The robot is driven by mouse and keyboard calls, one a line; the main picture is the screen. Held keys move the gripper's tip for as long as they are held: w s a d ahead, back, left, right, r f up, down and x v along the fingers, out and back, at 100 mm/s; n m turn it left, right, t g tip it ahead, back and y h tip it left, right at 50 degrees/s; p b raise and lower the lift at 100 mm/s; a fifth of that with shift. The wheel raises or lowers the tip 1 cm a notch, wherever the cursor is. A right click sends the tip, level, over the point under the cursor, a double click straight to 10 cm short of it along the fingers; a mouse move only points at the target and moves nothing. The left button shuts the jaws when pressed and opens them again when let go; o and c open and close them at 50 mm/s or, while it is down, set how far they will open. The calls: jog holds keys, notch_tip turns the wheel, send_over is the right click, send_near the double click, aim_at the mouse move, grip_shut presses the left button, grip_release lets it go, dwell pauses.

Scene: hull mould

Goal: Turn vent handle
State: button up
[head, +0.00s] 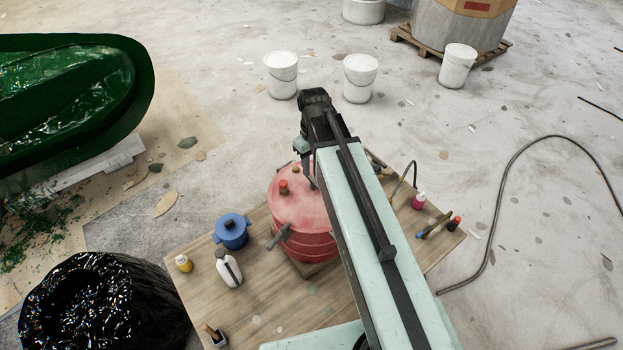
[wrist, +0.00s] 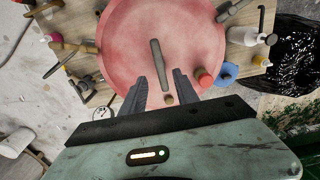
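The red pot (head: 300,212) stands on the wooden board; its round lid (wrist: 120,45) fills the upper middle of the wrist view. A grey bar-shaped handle (wrist: 156,55) lies across the lid, slightly tilted in the picture. My gripper (wrist: 160,75) is open, with one dark finger on each side of the handle's near end. There is a gap on both sides, and I cannot tell how far above the lid the fingertips are. In the head view my arm hides the handle and most of the gripper. A red knob (wrist: 205,78) and a small brass knob (wrist: 168,100) sit near the right finger.
A grey clamp (wrist: 232,11) juts from the pot's rim. On the wooden board (head: 330,300) stand a blue pot (head: 231,232), a white bottle (head: 229,267) and small tools. A black bag (head: 100,310) lies at left. White buckets (head: 360,78) stand behind on open floor.

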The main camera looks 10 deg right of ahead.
aim_at(313, 179)
notch_tip(313, 179, down, 6)
jog(key=b, duration=0.4)
jog(key=shift+r, duration=0.2)
jog(key=shift+s+r, duration=0.1)
jog(key=shift+r, duration=0.05)
